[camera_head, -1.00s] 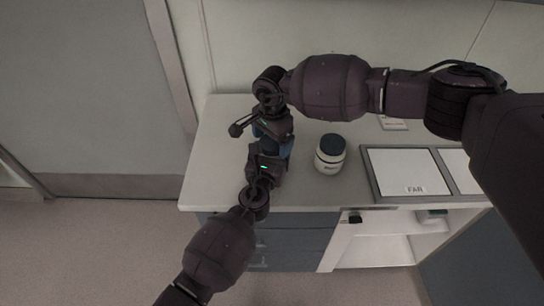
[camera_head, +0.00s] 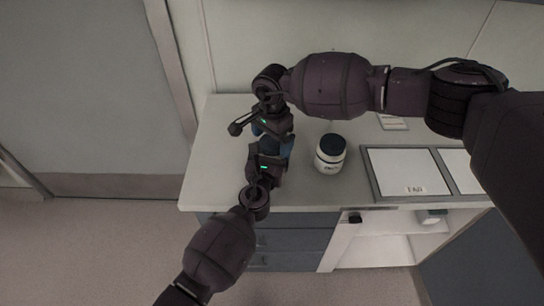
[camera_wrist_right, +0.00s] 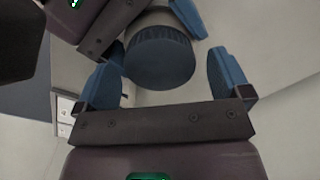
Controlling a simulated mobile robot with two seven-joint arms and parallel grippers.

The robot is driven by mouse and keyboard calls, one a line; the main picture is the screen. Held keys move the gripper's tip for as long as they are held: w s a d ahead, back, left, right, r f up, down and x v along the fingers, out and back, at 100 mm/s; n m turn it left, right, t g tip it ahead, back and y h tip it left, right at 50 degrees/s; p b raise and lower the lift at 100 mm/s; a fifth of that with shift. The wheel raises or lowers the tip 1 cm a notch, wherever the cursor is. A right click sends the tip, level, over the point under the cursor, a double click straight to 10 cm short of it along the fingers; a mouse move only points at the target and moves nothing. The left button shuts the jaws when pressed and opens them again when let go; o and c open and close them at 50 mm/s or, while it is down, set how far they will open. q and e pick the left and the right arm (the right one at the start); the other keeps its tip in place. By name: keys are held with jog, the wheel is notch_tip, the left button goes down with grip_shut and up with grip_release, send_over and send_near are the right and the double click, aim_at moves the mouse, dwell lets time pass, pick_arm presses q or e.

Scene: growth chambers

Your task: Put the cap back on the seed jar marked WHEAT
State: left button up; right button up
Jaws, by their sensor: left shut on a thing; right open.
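In the right wrist view a dark blue ribbed cap (camera_wrist_right: 158,60) faces the camera, with a grey jar body (camera_wrist_right: 155,18) behind it. It appears to sit on that jar; no label shows there. My right gripper (camera_wrist_right: 165,80) is open, one blue-padded finger on each side of the cap, with a clear gap on the right. My left gripper (camera_head: 267,152) is shut on the jar, its fingers at the top of the wrist view. In the head view my right gripper (camera_head: 272,128) is just above the left, and the two hide the held jar almost fully.
A white jar (camera_head: 328,162) with a dark blue cap (camera_head: 332,144) stands upright on the counter (camera_head: 220,150); its label is too small to read. A framed tray (camera_head: 405,170) lies right of it. The counter's left part is clear. Drawers and an open shelf are below.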

jog(key=shift+r, duration=2)
jog(key=shift+o, duration=0.5)
jog(key=shift+r, duration=0.1)
notch_tip(320, 180, up, 12)
pick_arm(q)
jog(key=o, duration=1.6)
jog(key=p+v, duration=0.1)
jog(key=v, duration=0.9)
jog(key=shift+s, duration=0.4)
pick_arm(e)
jog(key=shift+r, duration=0.6)
